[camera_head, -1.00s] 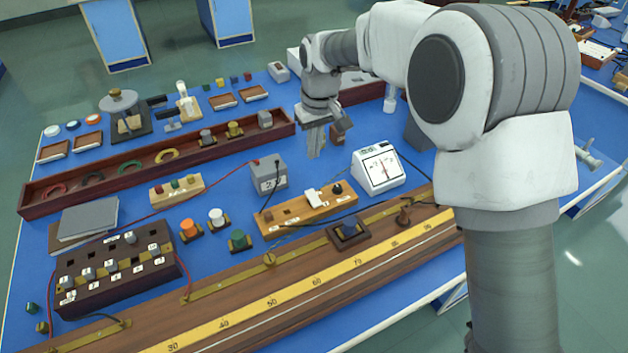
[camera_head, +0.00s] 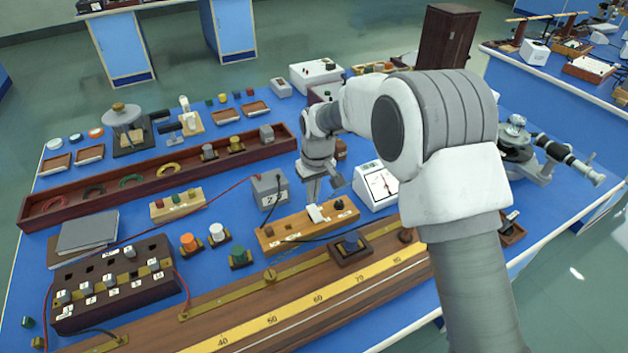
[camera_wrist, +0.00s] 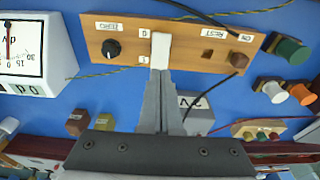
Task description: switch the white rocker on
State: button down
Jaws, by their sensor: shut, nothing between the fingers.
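The white rocker (camera_head: 318,213) sits on a wooden switch board (camera_head: 290,232). In the wrist view the white rocker (camera_wrist: 161,50) stands near the middle of the board (camera_wrist: 190,53), with small labels beside it. My gripper (camera_head: 312,198) is over the board, fingers together and pointing down. In the wrist view the shut fingertips (camera_wrist: 158,74) are right at the near end of the rocker and overlap it slightly. I cannot tell whether they touch. Nothing is between the fingers. The surface under the fingertips is hidden.
A black knob (camera_wrist: 112,48) and a brown button (camera_wrist: 238,60) share the board. A white meter (camera_head: 376,184) stands to the right, and a grey box (camera_head: 269,189) behind left. Wires run across the board. A long scale bench (camera_head: 270,320) lies in front.

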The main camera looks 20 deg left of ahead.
aim_at(311, 208)
jog(key=shift+w+a+f, duration=0.1)
jog(key=shift+f, duration=0.55)
jog(key=shift+w+a+f, duration=0.1)
jog(key=shift+f, duration=0.55)
jog(key=shift+f, duration=0.1)
jog(key=shift+f+b, duration=0.35)
jog(key=shift+r, duration=0.15)
jog(key=shift+s+d+r, duration=0.15)
jog(key=shift+s+d, duration=0.35)
jog(key=shift+d, duration=0.1)
jog(key=shift+r, duration=0.1)
